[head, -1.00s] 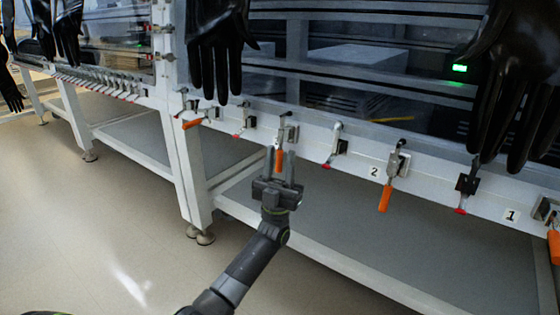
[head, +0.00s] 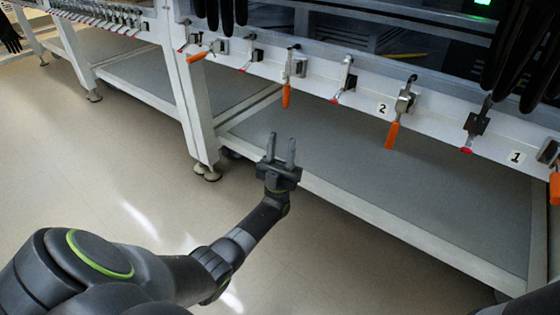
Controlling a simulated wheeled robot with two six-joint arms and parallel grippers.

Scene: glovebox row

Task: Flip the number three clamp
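A toggle clamp with an orange handle (head: 287,94) is on the white rail, one orange-handled clamp to the left of the one labelled 2. I take it as number three by order; no 3 label is readable. Its handle hangs down. My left gripper (head: 281,146) is below and in front of it, apart from it. Its two fingers point up, spread apart, with nothing between them. My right gripper is not in view.
The number 2 clamp (head: 393,134) and number 1 clamp (head: 554,187) also have handles hanging down. A clamp further left (head: 197,56) has its handle out sideways. Smaller red-tipped clamps sit between. Black gloves (head: 528,60) hang above the rail. A grey shelf (head: 400,180) lies below.

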